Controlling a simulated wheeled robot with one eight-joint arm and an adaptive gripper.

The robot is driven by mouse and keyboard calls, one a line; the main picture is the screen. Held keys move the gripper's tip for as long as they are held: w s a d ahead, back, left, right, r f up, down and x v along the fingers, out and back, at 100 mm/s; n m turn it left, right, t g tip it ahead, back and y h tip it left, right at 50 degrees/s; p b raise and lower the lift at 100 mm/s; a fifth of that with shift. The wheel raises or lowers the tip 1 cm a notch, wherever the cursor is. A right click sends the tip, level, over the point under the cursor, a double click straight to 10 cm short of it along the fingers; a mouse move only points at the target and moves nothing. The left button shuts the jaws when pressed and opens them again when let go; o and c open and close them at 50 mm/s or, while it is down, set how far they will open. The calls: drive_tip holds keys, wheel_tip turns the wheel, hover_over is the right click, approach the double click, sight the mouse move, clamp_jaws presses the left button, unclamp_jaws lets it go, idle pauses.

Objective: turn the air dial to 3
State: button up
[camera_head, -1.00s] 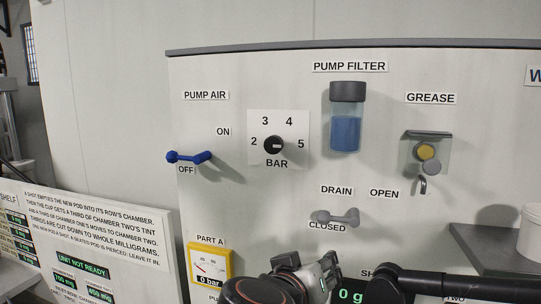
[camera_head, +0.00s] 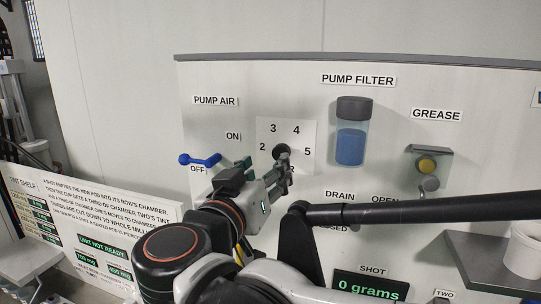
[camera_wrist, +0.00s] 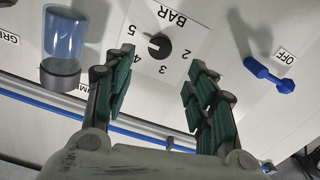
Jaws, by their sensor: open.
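The air dial is a round black knob (camera_wrist: 159,46) on a white plate (camera_wrist: 187,28) marked 2 to 5 and BAR. In the wrist view its white mark points toward 5. In the head view the dial (camera_head: 283,149) is partly covered by my gripper (camera_head: 284,170), which is in front of the panel at the plate. In the wrist view, which shows the panel upside down, my gripper (camera_wrist: 162,72) is open and empty. The knob lies beyond and between its two fingers; I see no contact.
A blue pump air handle (camera_head: 200,160) is left of the dial, by OFF. The pump filter (camera_head: 350,132) with blue liquid and the grease fitting (camera_head: 428,166) stick out to the right. A grey shelf (camera_head: 480,258) with a white tub (camera_head: 525,250) juts out at lower right.

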sight(279, 154)
drive_tip(key=b+x, duration=0.1)
drive_tip(key=x, duration=0.8)
drive_tip(key=c, duration=1.1)
